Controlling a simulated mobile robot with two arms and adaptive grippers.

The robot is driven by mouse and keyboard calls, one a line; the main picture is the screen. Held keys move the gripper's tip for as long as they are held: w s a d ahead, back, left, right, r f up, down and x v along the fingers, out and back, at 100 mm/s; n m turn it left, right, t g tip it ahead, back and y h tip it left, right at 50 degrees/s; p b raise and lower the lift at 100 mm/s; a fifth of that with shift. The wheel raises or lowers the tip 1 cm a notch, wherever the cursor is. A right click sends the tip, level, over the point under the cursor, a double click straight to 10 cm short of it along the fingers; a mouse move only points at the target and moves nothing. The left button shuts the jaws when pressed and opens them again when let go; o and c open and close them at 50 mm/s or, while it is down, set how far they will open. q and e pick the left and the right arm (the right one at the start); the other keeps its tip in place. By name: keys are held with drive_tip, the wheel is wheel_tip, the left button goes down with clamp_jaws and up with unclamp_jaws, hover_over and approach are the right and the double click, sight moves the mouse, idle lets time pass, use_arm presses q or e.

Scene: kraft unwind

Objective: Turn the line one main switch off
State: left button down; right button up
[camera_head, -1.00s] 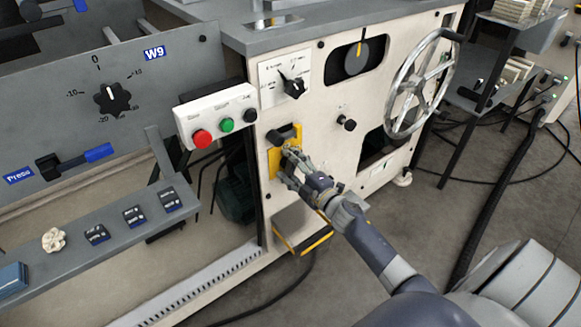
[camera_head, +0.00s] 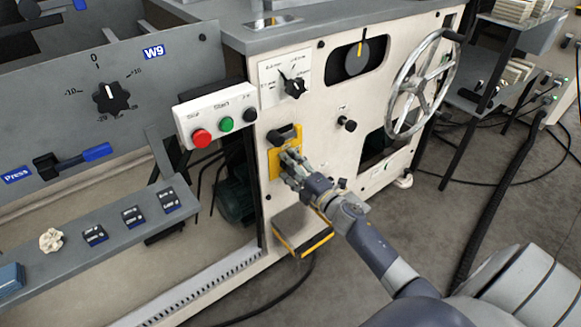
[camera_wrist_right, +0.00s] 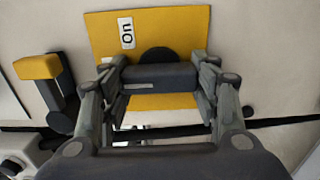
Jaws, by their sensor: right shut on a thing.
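The yellow switch plate (camera_head: 275,164) is on the cream machine front, below the push-button box. In the right wrist view, the yellow plate (camera_wrist_right: 180,30) carries a white "On" label (camera_wrist_right: 127,32), turned sideways. A dark switch handle (camera_wrist_right: 160,77) lies straight across the picture in front of a black round hub (camera_wrist_right: 158,54). My right gripper (camera_head: 288,161) is at the plate, and its fingers are shut on the two ends of the handle. In the head view my gripper hides most of the handle. My left gripper is not in view.
A push-button box (camera_head: 215,115) with red, green and black buttons sits above left. A black selector knob (camera_head: 295,86) is above, and a small black knob (camera_head: 347,124) and handwheel (camera_head: 421,83) are to the right. A yellow-edged step (camera_head: 302,230) juts out below.

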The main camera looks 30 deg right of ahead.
drive_tip(key=o, duration=1.1)
drive_tip(key=s, duration=0.8)
drive_tip(key=s+d, duration=0.1)
drive_tip(key=s, duration=0.3)
drive_tip(key=shift+a, duration=0.1)
